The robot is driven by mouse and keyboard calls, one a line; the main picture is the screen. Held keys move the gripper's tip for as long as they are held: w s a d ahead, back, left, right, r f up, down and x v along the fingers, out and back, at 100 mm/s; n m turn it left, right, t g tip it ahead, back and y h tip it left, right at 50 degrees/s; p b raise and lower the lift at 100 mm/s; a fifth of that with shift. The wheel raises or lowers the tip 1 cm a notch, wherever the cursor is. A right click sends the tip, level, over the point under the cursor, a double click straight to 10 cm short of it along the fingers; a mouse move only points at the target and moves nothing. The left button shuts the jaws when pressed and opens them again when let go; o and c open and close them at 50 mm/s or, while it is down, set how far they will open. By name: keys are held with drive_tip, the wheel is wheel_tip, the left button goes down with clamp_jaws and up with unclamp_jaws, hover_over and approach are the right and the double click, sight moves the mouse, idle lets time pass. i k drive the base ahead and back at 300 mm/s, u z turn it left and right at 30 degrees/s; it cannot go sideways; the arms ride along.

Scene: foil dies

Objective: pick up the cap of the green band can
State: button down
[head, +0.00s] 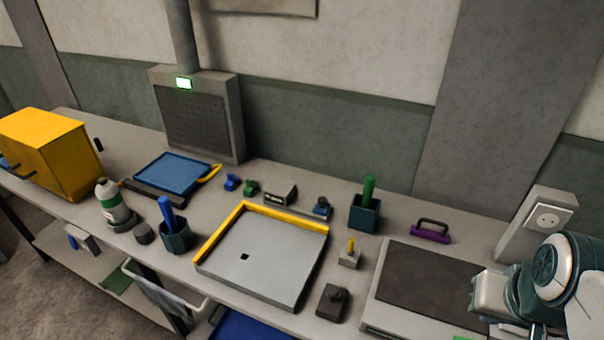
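The green band can (113,204) is a pale bottle-like can with a green band round its middle. It stands on the left part of the bench, in front of the blue tray. Its pale rounded top (102,184) seems to be the cap, but the edge between cap and can is too small to make out. My arm shows at the lower right, far from the can. I see no gripper fingers there.
A dark round piece (143,233) and a dark blue cup (176,237) with a blue handle stand right of the can. A yellow box (52,152) stands left, a blue tray (174,172) behind. A grey yellow-edged tray (262,262) fills mid-bench.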

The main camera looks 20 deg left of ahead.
sight(143, 233)
drive_tip(key=u, duration=0.4)
drive_tip(key=k, duration=0.95)
drive_tip(key=u, duration=1.35)
drive_tip(key=i, duration=0.8)
drive_tip(key=u, duration=0.25)
